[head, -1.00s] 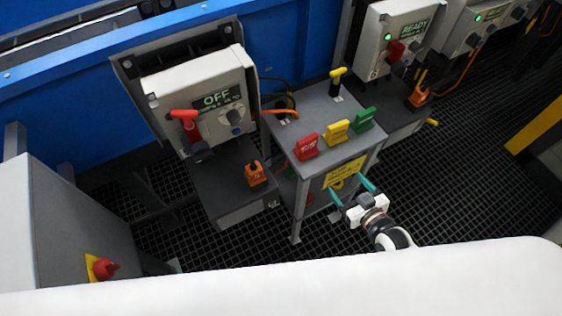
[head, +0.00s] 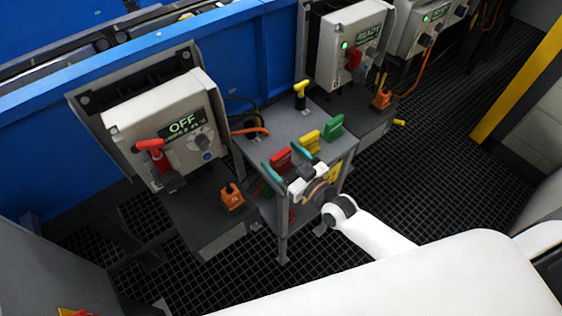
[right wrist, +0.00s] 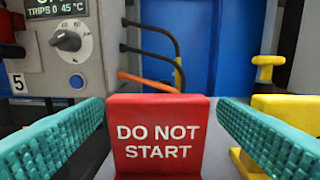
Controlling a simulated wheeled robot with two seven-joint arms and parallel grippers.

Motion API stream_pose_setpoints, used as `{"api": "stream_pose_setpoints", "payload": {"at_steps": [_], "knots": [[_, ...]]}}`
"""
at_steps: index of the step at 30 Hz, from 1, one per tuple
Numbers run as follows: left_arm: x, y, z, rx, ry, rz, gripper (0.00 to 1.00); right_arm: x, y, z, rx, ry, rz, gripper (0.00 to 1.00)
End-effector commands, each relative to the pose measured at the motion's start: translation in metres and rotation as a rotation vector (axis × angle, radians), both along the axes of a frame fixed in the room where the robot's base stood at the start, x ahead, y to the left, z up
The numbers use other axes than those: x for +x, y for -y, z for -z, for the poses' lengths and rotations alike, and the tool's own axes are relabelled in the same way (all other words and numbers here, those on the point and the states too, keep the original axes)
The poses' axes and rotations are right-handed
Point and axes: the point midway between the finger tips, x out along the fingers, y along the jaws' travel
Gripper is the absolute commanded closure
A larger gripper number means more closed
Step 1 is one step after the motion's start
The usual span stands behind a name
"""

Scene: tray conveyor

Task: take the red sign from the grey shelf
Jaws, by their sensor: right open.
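The red sign (head: 279,157) stands on top of the grey shelf (head: 262,146). In the right wrist view the red sign (right wrist: 158,145), reading "DO NOT START", is upright and fills the lower middle. My right gripper (head: 281,156) is open at the shelf's front edge, with its teal fingers toward the sign. In the right wrist view the fingers lie to the left and right of the sign, with narrow gaps seen on both sides. The gripper partly hides the sign in the head view. My left gripper is not in view.
A yellow sign (head: 309,140) and a green sign (head: 335,126) stand right of the red one. A yellow-handled tool (head: 300,93) is at the shelf's back.

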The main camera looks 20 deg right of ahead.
Motion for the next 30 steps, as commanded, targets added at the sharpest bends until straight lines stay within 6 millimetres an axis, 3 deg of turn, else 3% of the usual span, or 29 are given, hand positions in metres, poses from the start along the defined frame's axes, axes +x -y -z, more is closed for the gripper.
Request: {"api": "stream_pose_setpoints", "payload": {"at_steps": [6,14,24,30], "knots": [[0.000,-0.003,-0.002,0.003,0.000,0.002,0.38,0.025,-0.012,0.000,0.001,0.001,0.000,0.18],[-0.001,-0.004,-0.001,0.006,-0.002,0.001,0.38,0.027,-0.013,0.001,0.000,-0.001,0.000,0.18],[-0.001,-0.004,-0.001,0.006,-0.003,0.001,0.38,0.027,-0.012,0.000,0.000,0.001,0.000,0.70],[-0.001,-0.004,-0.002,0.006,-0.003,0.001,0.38,0.027,-0.012,-0.001,0.000,0.001,0.000,0.70]]}}
